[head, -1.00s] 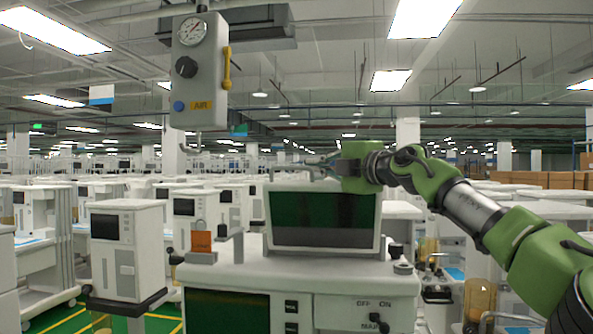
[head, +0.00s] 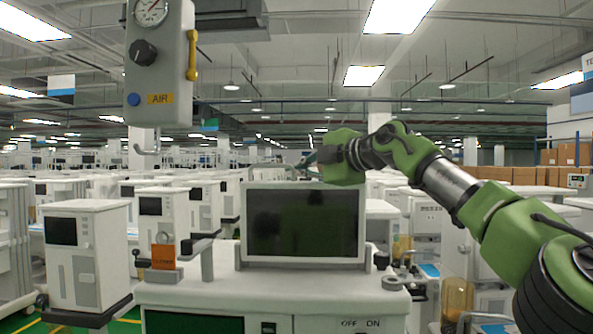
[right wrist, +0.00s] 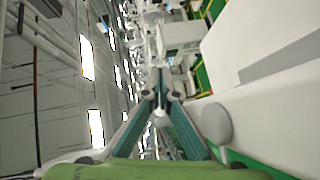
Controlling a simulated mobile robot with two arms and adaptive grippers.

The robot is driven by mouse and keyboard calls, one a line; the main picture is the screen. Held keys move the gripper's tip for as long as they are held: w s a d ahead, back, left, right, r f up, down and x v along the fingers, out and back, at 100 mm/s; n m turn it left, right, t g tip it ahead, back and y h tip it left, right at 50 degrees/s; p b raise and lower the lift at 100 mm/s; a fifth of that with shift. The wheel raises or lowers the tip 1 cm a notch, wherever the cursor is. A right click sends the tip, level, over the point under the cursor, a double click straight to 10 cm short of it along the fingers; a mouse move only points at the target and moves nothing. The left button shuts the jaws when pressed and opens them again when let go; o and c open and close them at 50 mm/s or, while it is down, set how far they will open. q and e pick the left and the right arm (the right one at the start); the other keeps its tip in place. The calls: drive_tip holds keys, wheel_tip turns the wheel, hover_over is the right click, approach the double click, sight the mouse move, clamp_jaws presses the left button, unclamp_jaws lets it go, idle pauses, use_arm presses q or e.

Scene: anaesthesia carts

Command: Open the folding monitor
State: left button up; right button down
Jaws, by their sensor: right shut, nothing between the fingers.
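The folding monitor (head: 305,222) stands up on top of the white anaesthesia cart (head: 275,290) in the head view. Its dark screen in a light frame faces me. My right gripper (head: 283,167) is at the monitor's top edge, reaching in from the right. Its fingers point left, just above or behind that edge; I cannot tell whether they touch it. In the right wrist view its fingertips (right wrist: 160,107) meet with nothing between them. A pale surface (right wrist: 265,125) lies close on the right there; I cannot tell which part it is. My left gripper is not in view.
A grey AIR gauge box (head: 160,60) hangs at the upper left. An orange tag (head: 163,257) and a grey post (head: 207,262) stand left of the monitor. Other white carts (head: 85,255) crowd the left and back. An amber canister (head: 457,298) stands at the right.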

drive_tip(key=v, duration=1.2)
idle(0.4)
